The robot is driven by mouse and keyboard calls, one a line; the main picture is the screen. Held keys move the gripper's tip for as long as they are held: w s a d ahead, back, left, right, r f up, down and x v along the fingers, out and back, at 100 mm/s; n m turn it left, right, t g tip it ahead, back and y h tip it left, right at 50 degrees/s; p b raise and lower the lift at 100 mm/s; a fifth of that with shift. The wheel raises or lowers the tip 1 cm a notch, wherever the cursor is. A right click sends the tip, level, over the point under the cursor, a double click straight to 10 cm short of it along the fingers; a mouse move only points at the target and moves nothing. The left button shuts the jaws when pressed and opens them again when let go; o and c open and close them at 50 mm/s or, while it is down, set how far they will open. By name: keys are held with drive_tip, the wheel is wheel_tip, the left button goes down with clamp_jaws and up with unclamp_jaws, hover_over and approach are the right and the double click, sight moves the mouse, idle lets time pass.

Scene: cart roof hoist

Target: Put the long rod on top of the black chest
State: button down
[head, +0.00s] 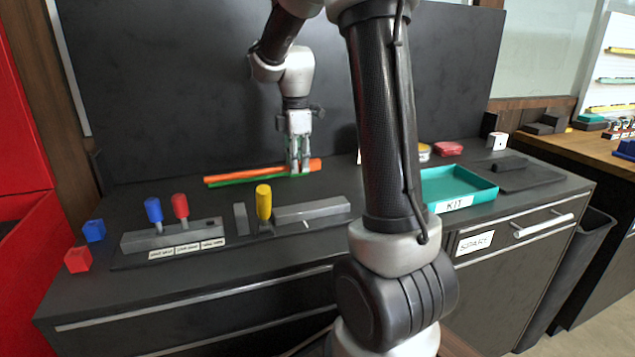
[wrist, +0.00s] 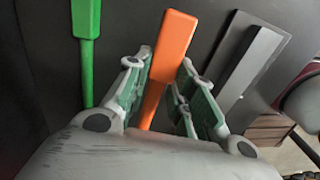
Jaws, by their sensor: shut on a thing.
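An orange rod (head: 258,173) lies crosswise at the back of the black bench, with a green rod (head: 255,179) close along its front side. Which is the long rod is hard to tell; the orange one looks slightly longer. My gripper (head: 298,168) points down, shut on the orange rod near its right end. In the wrist view the orange rod (wrist: 174,45) passes between the fingers (wrist: 158,105), and the green rod (wrist: 87,45) is outside them at left. Whether the orange rod is lifted I cannot tell. The black drawer unit (head: 220,300) under the benchtop may be the chest.
Upright blue (head: 153,210), red (head: 180,206) and yellow (head: 264,202) handles stand in front of the rods. A teal KIT tray (head: 490,184) and a dark slab with a block (head: 527,176) are at right. A dark panel (head: 180,90) rises behind the bench.

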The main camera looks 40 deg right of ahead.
sight(299, 193)
drive_tip(key=shift+f, duration=2.95)
drive_tip(key=c, duration=1.2)
unclamp_jaws()
drive_tip(key=shift+f, duration=0.15)
wheel_tip(299, 193, up, 12)
drive_tip(key=shift+r, duration=0.1)
drive_tip(key=s+a+m+t, duration=0.2)
drive_tip(key=s+m, duration=0.5)
drive_tip(key=s, duration=0.4)
drive_tip(key=s+a+m+t, duration=0.2)
drive_tip(key=s+a+m, duration=0.2)
drive_tip(key=s+m, duration=0.3)
drive_tip(key=s, duration=0.5)
drive_tip(key=shift+s+r+m, duration=0.3)
drive_tip(key=shift+m, duration=0.1)
